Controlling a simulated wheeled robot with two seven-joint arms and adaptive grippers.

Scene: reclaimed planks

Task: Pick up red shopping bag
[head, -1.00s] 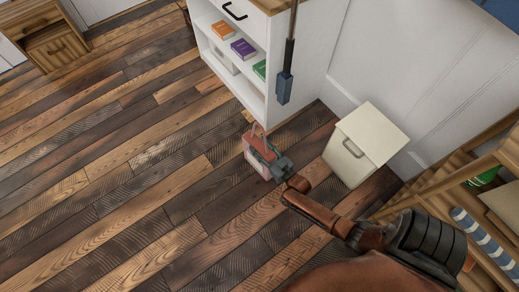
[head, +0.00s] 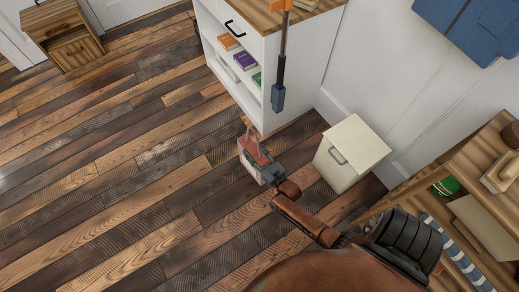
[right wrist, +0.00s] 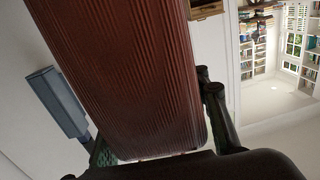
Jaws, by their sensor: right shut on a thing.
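The red shopping bag (head: 251,153), with thin handles at its top, is in the middle of the head view, in front of the white shelf unit. My right gripper (head: 268,172) is shut on its near side. In the right wrist view the bag's dark red ribbed surface (right wrist: 120,70) fills the middle, with the fingers of my right gripper (right wrist: 155,148) on either side. Whether the bag clears the floor is hard to tell. My left gripper is not in view.
A white shelf unit (head: 250,50) with books stands behind the bag. A cream drawer box (head: 357,142) stands right of it. A blue-grey tool (head: 278,97) on a pole hangs in front of the unit. A wooden rack (head: 470,205) is at right. Plank floor (head: 110,190) is clear at left.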

